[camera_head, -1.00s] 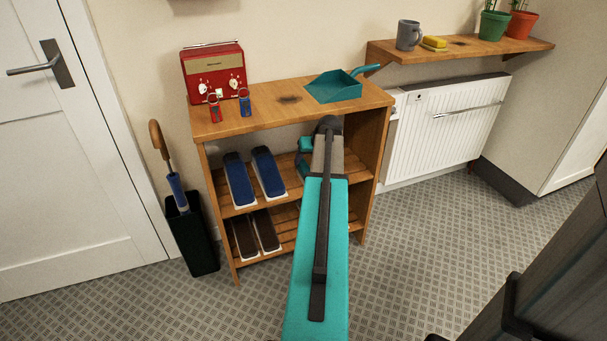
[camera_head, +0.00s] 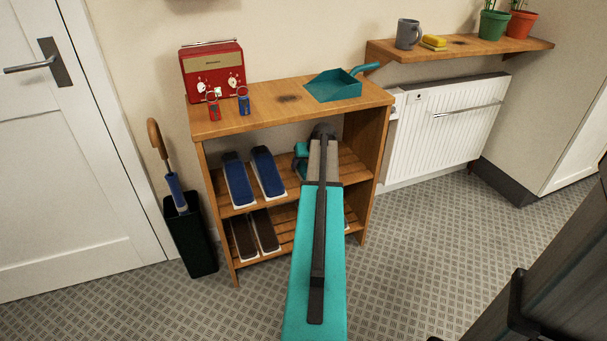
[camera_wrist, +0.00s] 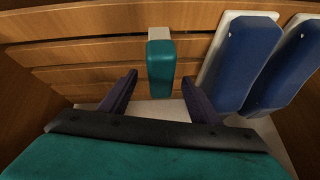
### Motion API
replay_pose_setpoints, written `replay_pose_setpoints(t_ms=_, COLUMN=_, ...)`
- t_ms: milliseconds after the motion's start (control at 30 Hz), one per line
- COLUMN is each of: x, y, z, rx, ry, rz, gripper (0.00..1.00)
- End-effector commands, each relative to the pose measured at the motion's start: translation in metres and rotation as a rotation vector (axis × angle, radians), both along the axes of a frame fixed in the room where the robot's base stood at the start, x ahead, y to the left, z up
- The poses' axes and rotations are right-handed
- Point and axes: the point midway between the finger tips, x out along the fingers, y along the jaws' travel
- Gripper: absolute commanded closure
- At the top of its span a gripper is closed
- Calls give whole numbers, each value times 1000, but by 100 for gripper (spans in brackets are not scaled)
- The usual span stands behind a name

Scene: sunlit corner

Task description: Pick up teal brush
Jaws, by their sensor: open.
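The teal brush (camera_wrist: 161,68) shows in the wrist view, upper middle, with a pale part at its far end. It is over the wooden slats of the shelf. My gripper (camera_wrist: 160,79) is open, with its two dark fingers spread to the left and right of the brush's near end. I see gaps between the fingers and the brush. In the head view my own arm hides the gripper's fingers, and I cannot make out the brush for sure there.
Blue shoes (camera_wrist: 241,55) lie close to the right of the brush. The rack (camera_head: 226,126) has a top board above and side walls. On top are a teal dustpan (camera_head: 334,87), red radio (camera_head: 212,72) and key fobs. An umbrella stand (camera_head: 191,238) is at left.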

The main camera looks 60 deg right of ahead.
Motion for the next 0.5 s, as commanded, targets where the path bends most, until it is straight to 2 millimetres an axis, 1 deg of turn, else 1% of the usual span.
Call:
replay_pose_setpoints(t_ms=33, x=4, y=-2, z=-7, rx=1, ry=1, rz=0, gripper=43)
replay_pose_setpoints(t_ms=167, x=8, y=-4, z=-14, rx=1, ry=1, rz=0, gripper=43)
replay_pose_setpoints(t_ms=500, x=8, y=-4, z=-15, rx=0, ry=0, rz=1, gripper=43)
